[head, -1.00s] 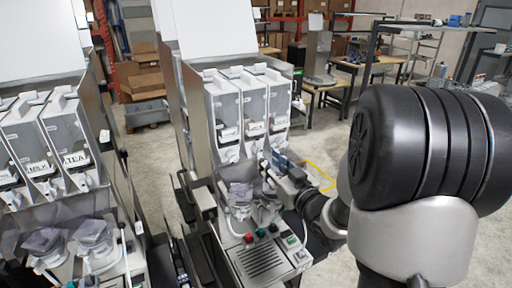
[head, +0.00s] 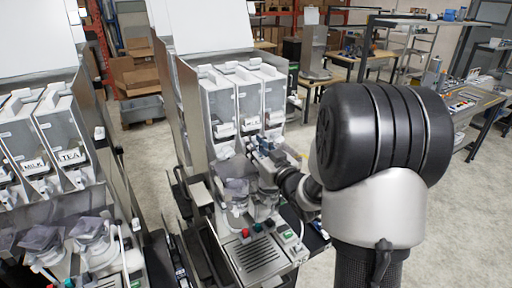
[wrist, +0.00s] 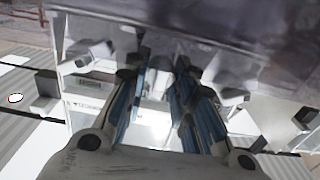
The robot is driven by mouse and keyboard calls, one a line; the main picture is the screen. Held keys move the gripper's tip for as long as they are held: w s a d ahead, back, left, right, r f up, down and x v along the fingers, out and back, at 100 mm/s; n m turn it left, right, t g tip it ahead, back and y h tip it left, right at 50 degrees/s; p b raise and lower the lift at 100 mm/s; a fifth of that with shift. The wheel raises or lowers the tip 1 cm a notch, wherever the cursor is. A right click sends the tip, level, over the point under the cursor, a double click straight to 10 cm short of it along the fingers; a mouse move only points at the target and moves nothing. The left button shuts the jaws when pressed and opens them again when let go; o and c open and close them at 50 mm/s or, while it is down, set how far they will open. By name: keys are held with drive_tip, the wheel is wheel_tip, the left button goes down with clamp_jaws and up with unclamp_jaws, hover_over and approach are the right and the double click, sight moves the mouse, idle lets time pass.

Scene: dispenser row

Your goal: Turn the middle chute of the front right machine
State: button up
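The right-hand machine (head: 185,115) stands open in the middle of the head view, with three clear canisters side by side. Their white chutes stick out below; the left chute (head: 225,150) is plain in the head view. My gripper (head: 256,145) is at the chutes, in front of the middle canister (head: 247,100), and covers most of the middle chute there. In the wrist view my gripper (wrist: 160,72) has its two blue-padded fingers apart, with the white middle chute (wrist: 155,82) between them. I cannot tell whether the fingers touch it. Other white chutes sit on either side, left (wrist: 95,55) and right (wrist: 230,95).
Below the chutes are mixing bowls (head: 238,188) and a drip grille (head: 258,255) with coloured buttons. A second machine (head: 55,140) stands open close by on the left. Open floor (head: 440,215) lies to the right.

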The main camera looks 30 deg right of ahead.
clamp_jaws()
